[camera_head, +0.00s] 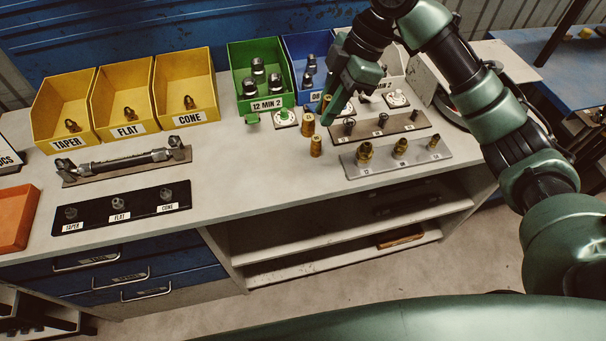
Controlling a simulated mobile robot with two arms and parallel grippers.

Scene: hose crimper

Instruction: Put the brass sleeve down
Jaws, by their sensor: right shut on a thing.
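My right gripper (329,112) reaches down over the bench, in front of the bins. It is shut on a brass sleeve (325,102), which is partly hidden by the finger. Whether this sleeve touches the bench cannot be told. Two more brass pieces stand upright close by: one (308,124) just left of the fingertips and one (315,147) nearer the front. My left gripper is not in view.
A grey plate (352,171) with several brass fittings and a brown plate (408,129) with dark pins lie right of the gripper. Behind stand a green bin (262,104) and a blue bin (304,38). Bench left of the brass pieces is clear.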

